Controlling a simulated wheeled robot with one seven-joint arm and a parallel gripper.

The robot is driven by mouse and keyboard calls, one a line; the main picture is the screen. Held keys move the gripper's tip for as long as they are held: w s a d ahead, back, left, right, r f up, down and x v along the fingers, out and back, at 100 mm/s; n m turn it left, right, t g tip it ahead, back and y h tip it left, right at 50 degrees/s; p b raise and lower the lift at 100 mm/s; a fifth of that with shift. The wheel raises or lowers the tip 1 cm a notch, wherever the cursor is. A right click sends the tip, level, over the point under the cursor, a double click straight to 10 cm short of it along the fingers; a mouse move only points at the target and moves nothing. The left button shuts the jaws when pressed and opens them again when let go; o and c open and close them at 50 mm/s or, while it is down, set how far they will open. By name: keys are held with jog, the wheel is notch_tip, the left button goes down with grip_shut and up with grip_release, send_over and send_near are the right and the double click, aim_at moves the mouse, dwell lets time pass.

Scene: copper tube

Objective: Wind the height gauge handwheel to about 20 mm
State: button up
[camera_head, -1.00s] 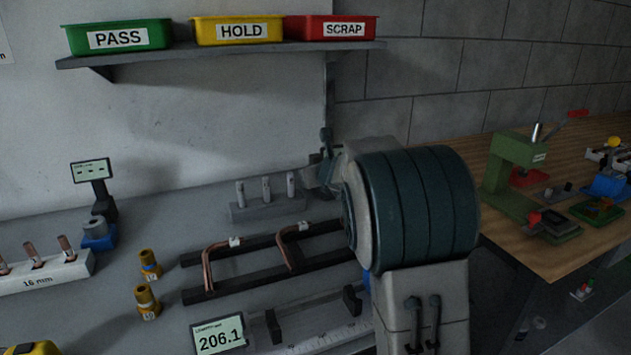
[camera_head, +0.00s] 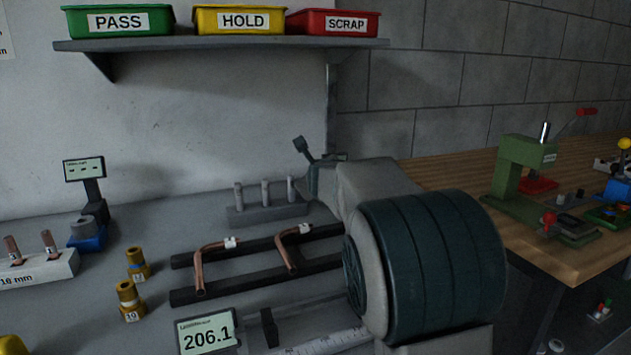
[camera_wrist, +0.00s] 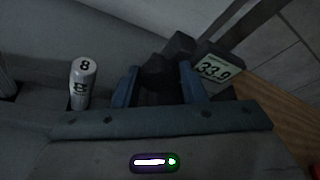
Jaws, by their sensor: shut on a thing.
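The height gauge's display (camera_wrist: 214,68) reads about 33.9 in the wrist view, tilted beside its dark post. My gripper (camera_wrist: 159,84) has its two blue fingers on either side of a dark knob-like part (camera_wrist: 156,72), which appears to be the handwheel, and is shut on it. The handwheel's lower part and rim are hard to make out in the dark. In the head view my own arm hides the gripper's fingers and most of the gauge.
A pin marked 8 (camera_wrist: 83,82) stands left of my fingers. Three pins in a rack (camera_head: 268,214), bent copper tubes on black rails (camera_head: 254,262) and a length display reading 206.1 (camera_head: 207,332) are close to my arm. A green press (camera_head: 523,180) stands on the wooden bench.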

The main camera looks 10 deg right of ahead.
jog(key=shift+a+f+n+t+h+b, duration=0.15)
jog(key=shift+n+t+h+b, duration=0.2)
jog(key=shift+n+b, duration=0.55)
jog(key=b, duration=0.2)
jog(key=n+h+b, duration=0.1)
jog(key=shift+f+n+t+b, duration=0.25)
jog(key=shift+n+b, duration=0.05)
jog(key=shift+b, duration=0.1)
jog(key=n+t+h+b, duration=0.1)
jog(key=n+b, duration=0.3)
jog(key=shift+a, duration=0.1)
jog(key=shift+t+b, duration=0.3)
jog(key=o, duration=1)
jog(key=shift+r, duration=0.1)
